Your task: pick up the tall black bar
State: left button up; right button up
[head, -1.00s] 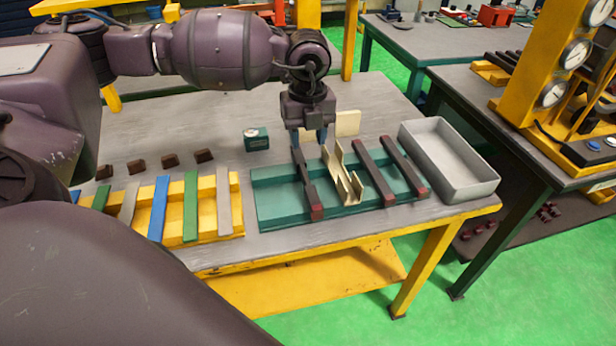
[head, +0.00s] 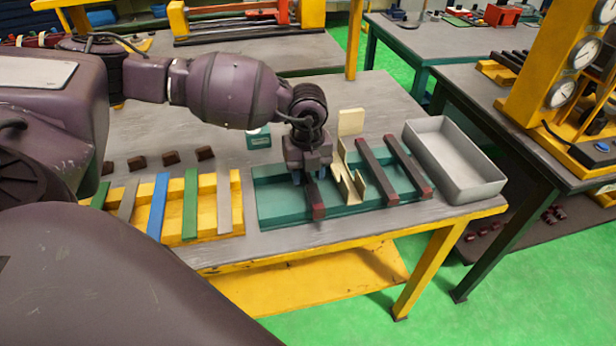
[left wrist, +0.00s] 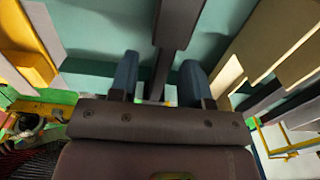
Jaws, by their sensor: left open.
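A black bar (head: 317,203) with a dark red end lies at the left of the teal tray (head: 267,208). My left gripper (head: 309,180) is low over this bar and hides much of it. In the left wrist view the two blue fingers (left wrist: 158,66) are apart, with the bar (left wrist: 178,24) running between them. I cannot tell if they touch it. Two more black bars, one (head: 374,171) near the middle and one (head: 408,169) at the right, lie in the tray. My right gripper is not in view.
A cream channel-shaped part (head: 349,180) stands just right of the gripper. A yellow rack (head: 233,183) with coloured strips is to the left. A grey bin (head: 476,191) stands at the table's right. A small green box (head: 259,138) sits behind the tray.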

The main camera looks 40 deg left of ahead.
pick_arm(q)
jog(key=shift+c, duration=0.2)
grip_shut()
jog(key=shift+r, duration=0.1)
